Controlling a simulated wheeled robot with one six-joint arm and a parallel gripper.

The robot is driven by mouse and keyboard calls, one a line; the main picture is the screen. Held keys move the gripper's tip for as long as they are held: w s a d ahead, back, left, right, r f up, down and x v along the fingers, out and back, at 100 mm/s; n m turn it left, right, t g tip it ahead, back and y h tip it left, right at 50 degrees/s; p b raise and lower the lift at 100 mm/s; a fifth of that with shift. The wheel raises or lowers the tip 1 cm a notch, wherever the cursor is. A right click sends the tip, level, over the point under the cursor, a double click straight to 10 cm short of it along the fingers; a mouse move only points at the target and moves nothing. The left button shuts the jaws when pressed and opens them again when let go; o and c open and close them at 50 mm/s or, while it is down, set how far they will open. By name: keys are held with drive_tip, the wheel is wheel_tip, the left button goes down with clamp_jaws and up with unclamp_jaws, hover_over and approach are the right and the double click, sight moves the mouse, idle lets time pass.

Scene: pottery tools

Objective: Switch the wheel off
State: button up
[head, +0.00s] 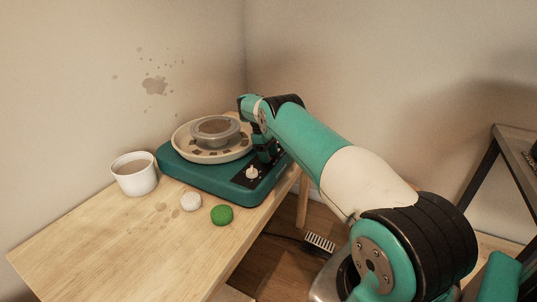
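The pottery wheel (196,178) has a teal base and stands at the back of the wooden table. A grey round piece with a brown middle (216,129) sits on its pale splash pan (186,150). A black control panel (266,172) on the base's right front carries a white knob (252,173). My gripper (266,158) is dark, points down and is just above or at the panel's far part, behind the knob. Its fingertips are too small and dark to tell open from shut, or whether they touch. It hides part of the panel; no separate switch is clearly visible.
A white cup (138,178) with brownish liquid stands left of the wheel. A white lump (191,202) and a green ball (222,215) lie in front. The table's front left (110,250) is clear. A dark-framed shelf (510,165) stands at right.

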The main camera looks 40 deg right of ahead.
drive_tip(key=shift+a, duration=0.1)
drive_tip(key=shift+r, duration=0.55)
wheel_tip(320, 180, up, 19)
drive_tip(key=p, duration=1.7)
drive_tip(key=shift+f, duration=0.1)
